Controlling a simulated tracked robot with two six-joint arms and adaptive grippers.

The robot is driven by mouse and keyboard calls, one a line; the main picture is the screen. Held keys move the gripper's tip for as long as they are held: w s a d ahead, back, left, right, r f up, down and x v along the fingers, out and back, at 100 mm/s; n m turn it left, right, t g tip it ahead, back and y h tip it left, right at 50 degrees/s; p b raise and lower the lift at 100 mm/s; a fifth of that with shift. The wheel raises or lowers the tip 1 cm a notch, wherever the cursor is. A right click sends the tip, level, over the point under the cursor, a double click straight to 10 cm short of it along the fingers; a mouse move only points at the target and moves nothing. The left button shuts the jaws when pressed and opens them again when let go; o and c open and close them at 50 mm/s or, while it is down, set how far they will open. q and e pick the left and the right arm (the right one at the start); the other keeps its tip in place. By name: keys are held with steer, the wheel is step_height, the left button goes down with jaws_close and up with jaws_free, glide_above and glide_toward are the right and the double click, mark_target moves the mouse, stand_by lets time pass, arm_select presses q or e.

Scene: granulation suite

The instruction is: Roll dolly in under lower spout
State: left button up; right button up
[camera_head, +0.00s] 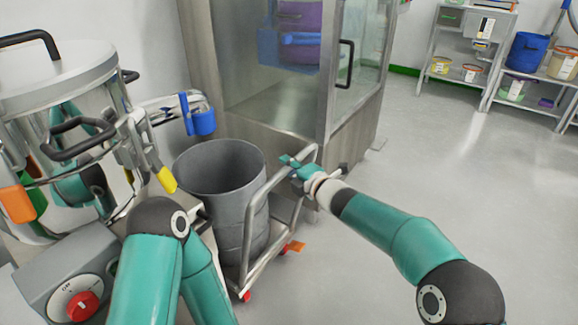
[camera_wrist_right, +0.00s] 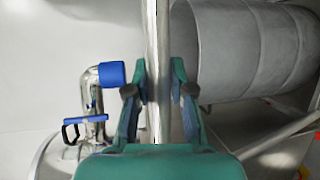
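The dolly (camera_head: 247,265) is a grey tubular frame with a looped handle and red-marked wheels. It carries an open grey drum (camera_head: 219,168). My right gripper (camera_head: 296,164) is at the handle's upper bar. In the right wrist view its fingers (camera_wrist_right: 158,85) lie on both sides of the bar (camera_wrist_right: 158,30), seemingly closed against it. A pipe spout with a blue end (camera_head: 201,121) projects from the steel vessel's side, beyond the drum's left rim. This blue end also shows in the wrist view (camera_wrist_right: 112,75). My left arm enters at the bottom; its gripper is not visible.
The steel vessel (camera_head: 60,85) with clamps and coloured handles fills the left. A grey control box (camera_head: 68,275) with a red knob stands below it. A glass-doored steel cabinet (camera_head: 285,100) stands behind the drum. Open floor (camera_head: 460,190) lies right; shelves stand beyond.

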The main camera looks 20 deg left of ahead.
steer(key=shift+o, duration=1.2)
steer(key=shift+a+f, duration=0.15)
steer(key=shift+a, duration=0.1)
steer(key=shift+o, duration=0.8)
steer(key=shift+d, duration=0.15)
steer(key=shift+d, duration=0.1)
steer(key=v, duration=1.2)
